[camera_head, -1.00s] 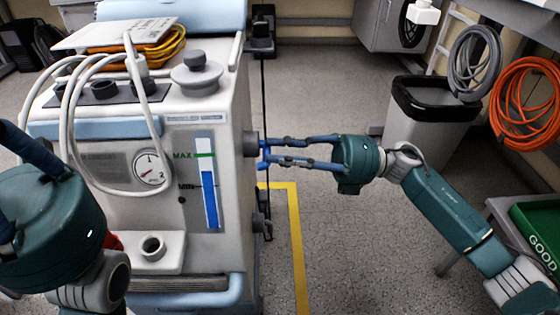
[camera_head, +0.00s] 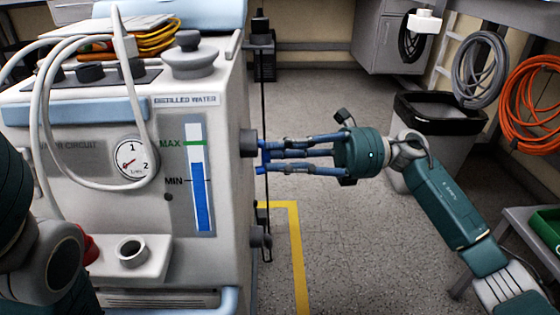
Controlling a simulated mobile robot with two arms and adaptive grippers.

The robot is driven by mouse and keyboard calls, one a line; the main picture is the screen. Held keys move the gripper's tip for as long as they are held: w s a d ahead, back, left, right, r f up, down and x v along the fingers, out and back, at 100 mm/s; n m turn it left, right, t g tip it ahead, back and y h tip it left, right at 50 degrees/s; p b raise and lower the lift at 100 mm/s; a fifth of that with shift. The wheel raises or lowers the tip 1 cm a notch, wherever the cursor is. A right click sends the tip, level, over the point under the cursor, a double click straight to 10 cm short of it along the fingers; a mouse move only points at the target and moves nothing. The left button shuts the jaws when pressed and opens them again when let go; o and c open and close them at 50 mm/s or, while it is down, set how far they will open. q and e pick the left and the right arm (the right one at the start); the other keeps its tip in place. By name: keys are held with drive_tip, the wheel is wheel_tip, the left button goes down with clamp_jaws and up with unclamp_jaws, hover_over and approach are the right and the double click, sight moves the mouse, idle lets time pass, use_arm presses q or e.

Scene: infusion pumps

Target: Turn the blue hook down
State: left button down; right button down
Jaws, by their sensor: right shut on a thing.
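The blue hook (camera_head: 261,158) sits on the right side of the white and grey machine (camera_head: 100,220), beside a grey knob. Only a small part of it shows; the fingertips cover the rest. My right gripper (camera_head: 266,156) reaches in from the right with its fingers level and is shut on the hook. My left gripper's body (camera_head: 12,215) shows at the lower left edge in front of the machine.
A second grey knob (camera_head: 258,237) sits lower on the machine's side. A black cord (camera_head: 263,110) hangs behind the fingers. A bin (camera_head: 440,130) stands behind my right arm, and a table with a green box (camera_head: 545,226) is at the right. The floor between is clear.

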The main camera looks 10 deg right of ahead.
drive_tip(key=shift+f, duration=0.1)
idle(0.4)
drive_tip(key=c, duration=1.5)
unclamp_jaws()
drive_tip(key=shift+c, duration=0.2)
drive_tip(key=shift+d, duration=0.15)
drive_tip(key=d+f, duration=0.1)
drive_tip(key=d, duration=1)
drive_tip(key=shift+s+d, duration=0.15)
drive_tip(key=shift+d, duration=0.25)
